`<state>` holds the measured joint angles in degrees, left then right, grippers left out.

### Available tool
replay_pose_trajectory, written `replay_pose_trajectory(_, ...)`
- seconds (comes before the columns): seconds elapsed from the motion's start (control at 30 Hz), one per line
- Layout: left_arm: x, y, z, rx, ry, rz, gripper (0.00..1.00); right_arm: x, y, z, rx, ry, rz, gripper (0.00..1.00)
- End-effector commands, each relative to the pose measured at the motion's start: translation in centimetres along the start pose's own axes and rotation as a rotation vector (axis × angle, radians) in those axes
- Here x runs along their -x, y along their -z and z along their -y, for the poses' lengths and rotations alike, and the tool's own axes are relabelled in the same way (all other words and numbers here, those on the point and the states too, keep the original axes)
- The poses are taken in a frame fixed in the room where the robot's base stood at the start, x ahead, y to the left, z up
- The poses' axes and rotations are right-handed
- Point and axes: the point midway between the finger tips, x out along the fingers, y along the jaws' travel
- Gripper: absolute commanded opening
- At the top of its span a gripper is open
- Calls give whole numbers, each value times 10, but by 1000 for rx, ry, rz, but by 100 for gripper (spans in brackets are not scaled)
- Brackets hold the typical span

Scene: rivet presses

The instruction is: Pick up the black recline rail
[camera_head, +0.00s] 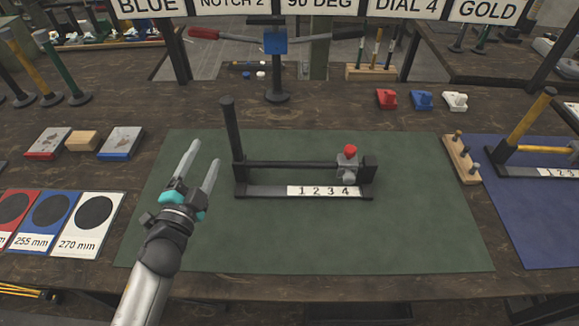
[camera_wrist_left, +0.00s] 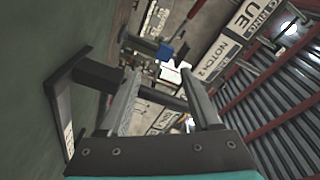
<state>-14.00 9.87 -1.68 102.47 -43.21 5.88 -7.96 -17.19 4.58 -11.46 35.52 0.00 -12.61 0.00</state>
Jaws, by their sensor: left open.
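The black recline rail (camera_head: 303,189) lies on the green mat. It has a flat base with a white "1 2 3 4" strip, a horizontal bar, an upright post at its left end and a grey slider with a red knob (camera_head: 350,151) toward its right end. My left gripper (camera_head: 203,154) is open and empty, left of the post, its fingers pointing up and away in the head view. In the left wrist view, part of the rail's dark base (camera_wrist_left: 62,100) shows at the left, beside the fingers; I see no contact. My right gripper is not in view.
The green mat (camera_head: 400,240) is clear in front of the rail. A wooden peg block (camera_head: 461,159) and a second rail with a yellow post (camera_head: 530,117) stand at the right. Size cards (camera_head: 89,224) lie at the left. A dark stand with red and black handles (camera_head: 276,84) stands behind.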

Motion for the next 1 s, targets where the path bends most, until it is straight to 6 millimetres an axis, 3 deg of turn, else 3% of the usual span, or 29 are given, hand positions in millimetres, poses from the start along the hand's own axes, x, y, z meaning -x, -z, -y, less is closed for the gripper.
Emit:
replay_pose_trajectory(0.03,6,15,-2,153,16,15,65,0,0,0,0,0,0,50)
replay_pose_trajectory(0.2,21,50,-1,622,65,62,65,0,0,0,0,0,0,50)
replay_pose_trajectory(0.4,32,70,4,958,106,95,65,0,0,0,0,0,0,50)
replay_pose_trajectory(0.57,31,74,6,1050,118,101,65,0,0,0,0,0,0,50)
replay_pose_trajectory(1.0,-24,67,8,1049,118,101,65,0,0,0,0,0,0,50)
